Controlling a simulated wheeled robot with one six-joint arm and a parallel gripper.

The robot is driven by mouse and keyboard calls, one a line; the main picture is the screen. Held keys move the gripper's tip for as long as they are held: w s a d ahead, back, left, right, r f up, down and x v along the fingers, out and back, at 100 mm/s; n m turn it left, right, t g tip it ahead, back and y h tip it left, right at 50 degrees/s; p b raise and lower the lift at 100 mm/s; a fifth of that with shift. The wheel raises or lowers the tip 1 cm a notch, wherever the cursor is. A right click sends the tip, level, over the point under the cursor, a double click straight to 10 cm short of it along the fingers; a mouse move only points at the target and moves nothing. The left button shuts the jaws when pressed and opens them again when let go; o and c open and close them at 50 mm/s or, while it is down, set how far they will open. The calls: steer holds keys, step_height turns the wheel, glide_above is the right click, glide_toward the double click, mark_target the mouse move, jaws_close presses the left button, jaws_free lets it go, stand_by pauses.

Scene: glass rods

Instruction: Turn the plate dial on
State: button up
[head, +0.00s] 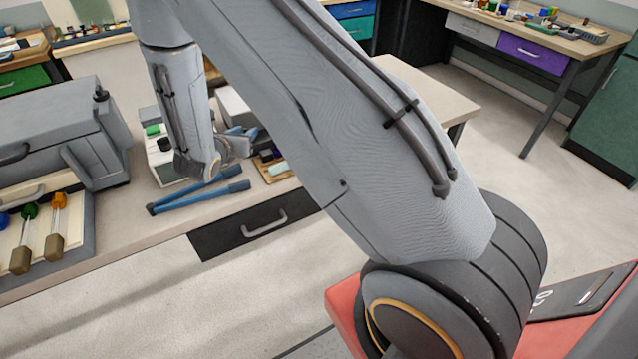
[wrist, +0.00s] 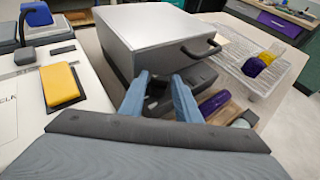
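My gripper (wrist: 161,78) shows in the wrist view as two blue fingers standing apart. They point at the front of a grey metal box (wrist: 150,35) with a dark handle. A small dark shape (wrist: 157,92), which may be the plate dial, shows between the fingers. I cannot tell whether they touch it. In the head view my gripper (head: 236,145) is beside a white device (head: 158,165) with a green and a black part on top. The dial cannot be made out there, as my arm covers much of the bench.
In the wrist view, a white device with a yellow rocker (wrist: 61,84) is at left. A purple piece (wrist: 214,102) and a clear tray (wrist: 283,72) are at right. Blue-handled tool (head: 195,198) lies near the bench's front edge. A grey case (head: 50,130) stands at left.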

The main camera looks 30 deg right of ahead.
steer(key=shift+s+d+n+t+y+p, duration=0.25)
steer(key=shift+n+t+y+p, duration=0.25)
steer(key=shift+n+y+p, duration=0.3)
steer(key=b+v, duration=0.3)
steer(key=v, duration=0.5)
steer(key=s+d+f+m+g+h+b, duration=0.25)
steer(key=s+d+m+g+b, duration=0.55)
steer(key=d, duration=0.6)
steer(key=s+f+m+g+y+b, duration=0.2)
steer(key=s+m, duration=0.4)
steer(key=s+f+m+g+y+b, duration=0.2)
steer(key=s+m+b, duration=0.1)
steer(key=s+m, duration=0.3)
steer(key=shift+s+f+g, duration=0.25)
steer(key=shift+s+g, duration=0.15)
steer(key=shift+s, duration=0.1)
steer(key=shift+a, duration=0.1)
